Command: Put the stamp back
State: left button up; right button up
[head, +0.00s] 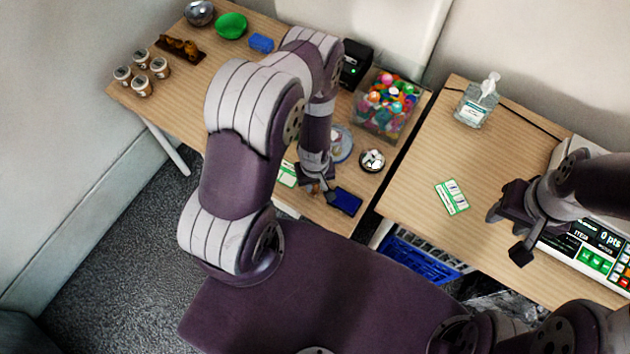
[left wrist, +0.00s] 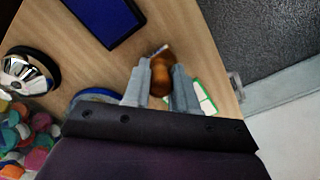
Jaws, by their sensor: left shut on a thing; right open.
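The stamp has a rounded brown wooden handle (left wrist: 160,72). My left gripper (left wrist: 155,85) is shut on it, one finger on each side. The stamp's lower end is mostly hidden; a small pale edge shows beyond the handle. In the head view my left gripper (head: 318,190) is low over the left table's front part, beside a dark blue pad (head: 346,201), which also shows in the left wrist view (left wrist: 104,16). I cannot tell whether the stamp touches the table. My right gripper (head: 507,234) is open and empty over the right table.
A green-and-white card (head: 287,174) lies by my left gripper. A silver round object (head: 372,160), a blue-rimmed dish (head: 343,143) and a bin of colourful balls (head: 384,118) stand nearby. A brown rack (head: 181,47) and several jars (head: 141,86) are far left. A gap separates the tables.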

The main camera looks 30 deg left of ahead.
pick_arm(q)
jog(key=shift+f, duration=0.1)
jog(key=shift+f+b, duration=0.15)
jog(key=shift+b, duration=0.15)
jog(key=o, duration=0.8)
jog(key=shift+o, duration=0.2)
notch_tip(320, 180, up, 26)
jog(key=w+d+m+p, duration=0.1)
jog(key=m, duration=0.4)
jog(key=s+d+r+m+t, duration=0.1)
jog(key=s+r+m, duration=0.2)
jog(key=s+r, duration=0.2)
notch_tip(320, 180, up, 3)
jog(key=shift+d+r, duration=0.1)
jog(key=shift+d, duration=0.1)
